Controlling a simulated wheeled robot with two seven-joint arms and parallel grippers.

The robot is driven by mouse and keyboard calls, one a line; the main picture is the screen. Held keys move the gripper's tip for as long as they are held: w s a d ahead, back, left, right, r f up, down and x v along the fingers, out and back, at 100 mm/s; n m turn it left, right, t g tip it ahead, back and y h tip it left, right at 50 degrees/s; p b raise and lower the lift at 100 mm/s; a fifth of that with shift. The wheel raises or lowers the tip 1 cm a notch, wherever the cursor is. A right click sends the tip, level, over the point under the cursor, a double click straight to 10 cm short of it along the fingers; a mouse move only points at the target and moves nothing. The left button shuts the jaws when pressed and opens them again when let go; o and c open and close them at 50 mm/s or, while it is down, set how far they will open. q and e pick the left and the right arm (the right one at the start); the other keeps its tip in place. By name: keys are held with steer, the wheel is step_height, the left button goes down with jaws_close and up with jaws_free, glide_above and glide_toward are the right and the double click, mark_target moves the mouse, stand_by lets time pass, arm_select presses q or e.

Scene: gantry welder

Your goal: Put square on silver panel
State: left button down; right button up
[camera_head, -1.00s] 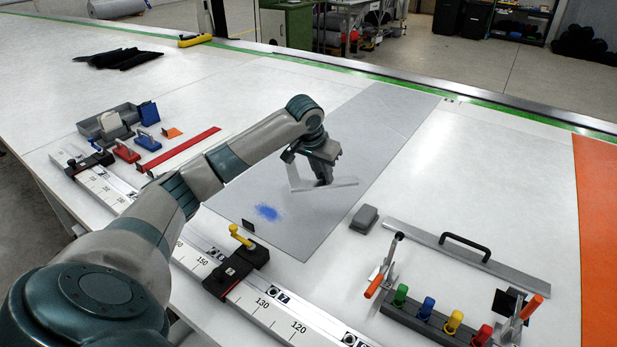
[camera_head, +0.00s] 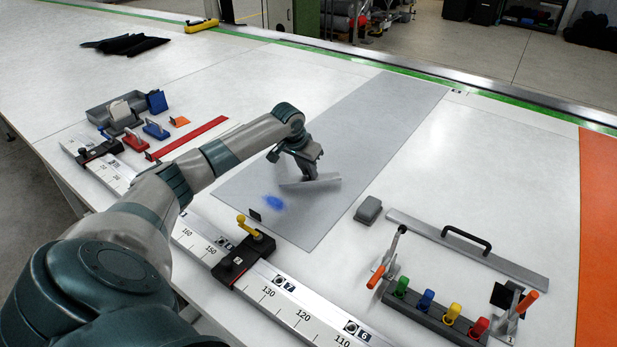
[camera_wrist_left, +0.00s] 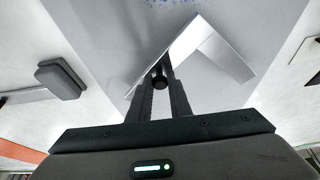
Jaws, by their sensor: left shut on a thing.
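The square (camera_head: 322,182) is a silver L-shaped tool with a wide flat leg. My left gripper (camera_head: 308,174) is shut on it, over the near part of the silver panel (camera_head: 375,125). In the left wrist view, the square (camera_wrist_left: 225,58) angles out from the fingertips (camera_wrist_left: 160,78) above the grey panel. It is low over the panel; I cannot tell whether it touches. The panel is a long flat grey sheet with a blue powdery patch (camera_head: 274,202) near its front end. My right gripper is not in view.
A rail clamp with a yellow handle (camera_head: 250,232) stands at the front edge. A grey block (camera_head: 368,210), a handled bar (camera_head: 465,248) and a rack of coloured-handled tools (camera_head: 435,315) lie to the right. A grey tray (camera_head: 112,105) and small tools sit left. The panel's far part is clear.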

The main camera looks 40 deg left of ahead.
mark_target(308, 177)
arm_select(q)
step_height(308, 177, down, 3)
steer(key=shift+r+p, duration=0.1)
steer(key=shift+p, duration=0.55)
steer(key=shift+f, duration=0.2)
steer(key=shift+f, duration=0.1)
steer(key=c, duration=1.6)
jaws_free()
steer(key=shift+c, duration=0.2)
steer(key=b+v, duration=0.3)
steer(key=v, duration=0.9)
steer(key=shift+d, duration=0.1)
